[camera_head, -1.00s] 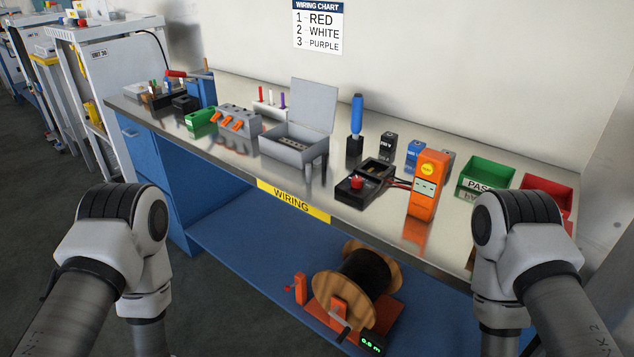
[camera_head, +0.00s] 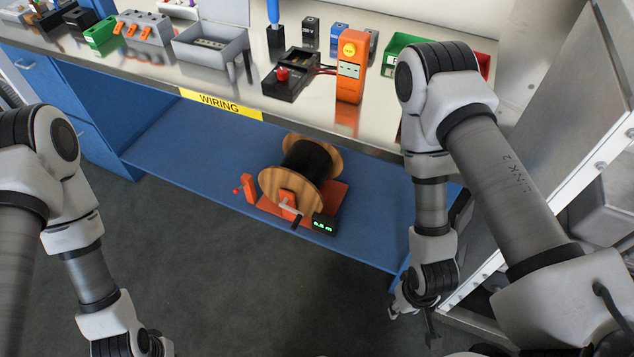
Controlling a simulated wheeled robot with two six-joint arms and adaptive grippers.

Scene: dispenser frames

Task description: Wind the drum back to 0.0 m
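The cable drum (camera_head: 309,160), with wooden flanges and black cable, stands on an orange base on the blue lower shelf. Its crank (camera_head: 290,209) has a dark handle at the front. The small green display (camera_head: 323,226) at its right front seems to read 0.6 m; the digits are small. An orange post with a red knob (camera_head: 247,188) stands left of the drum. My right gripper (camera_head: 413,322) hangs low, right of the drum and in front of the shelf, apart from the crank; its fingers look spread and empty. My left wrist shows at bottom left; its fingers are out of frame.
The bench top above overhangs the shelf, with a yellow WIRING label (camera_head: 220,104) on its edge. An orange meter (camera_head: 350,66) and a grey box (camera_head: 211,45) stand on it. A pale cabinet is at right. The floor before the shelf is clear.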

